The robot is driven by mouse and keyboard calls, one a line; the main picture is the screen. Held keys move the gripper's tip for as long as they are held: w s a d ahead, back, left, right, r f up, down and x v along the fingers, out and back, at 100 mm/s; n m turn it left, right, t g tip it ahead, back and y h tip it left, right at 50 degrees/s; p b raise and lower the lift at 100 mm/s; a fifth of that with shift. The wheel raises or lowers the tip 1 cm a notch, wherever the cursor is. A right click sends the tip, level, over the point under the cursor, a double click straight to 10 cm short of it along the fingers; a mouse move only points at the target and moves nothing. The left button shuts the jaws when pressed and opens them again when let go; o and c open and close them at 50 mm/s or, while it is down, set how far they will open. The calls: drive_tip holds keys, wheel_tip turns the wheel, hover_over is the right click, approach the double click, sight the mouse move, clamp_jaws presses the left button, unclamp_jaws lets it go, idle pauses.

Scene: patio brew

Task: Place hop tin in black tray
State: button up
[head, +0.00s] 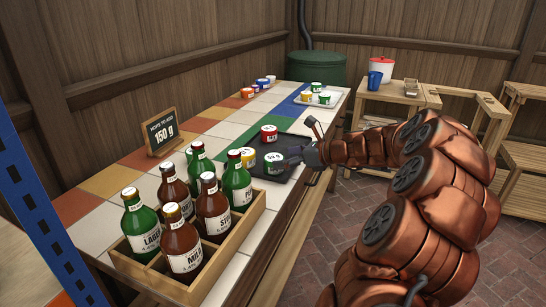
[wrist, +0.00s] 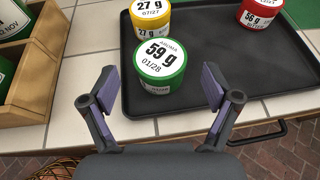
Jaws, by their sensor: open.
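The black tray (head: 298,142) lies on the tiled table; its floor also shows in the wrist view (wrist: 232,70). Three hop tins stand on it, near its left side and far end: a green 59 g tin (wrist: 160,68), a yellow 27 g tin (wrist: 151,18) touching or just behind it, and a red 56 g tin (wrist: 258,15) farther right. In the head view these are green (head: 274,164), yellow (head: 247,158) and red (head: 268,133). My gripper (wrist: 160,92) is open and empty, its fingers apart at either side in front of the green tin.
A wooden crate (head: 212,257) of several bottles stands at the near end. A white tray (head: 330,98) with several tins lies farther back, beside more tins (head: 262,83) along the far left. A sign (head: 161,132) reads 150 g.

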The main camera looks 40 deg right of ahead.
drive_tip(key=v, duration=0.5)
drive_tip(key=shift+s+p, duration=0.15)
drive_tip(key=shift+p, duration=0.25)
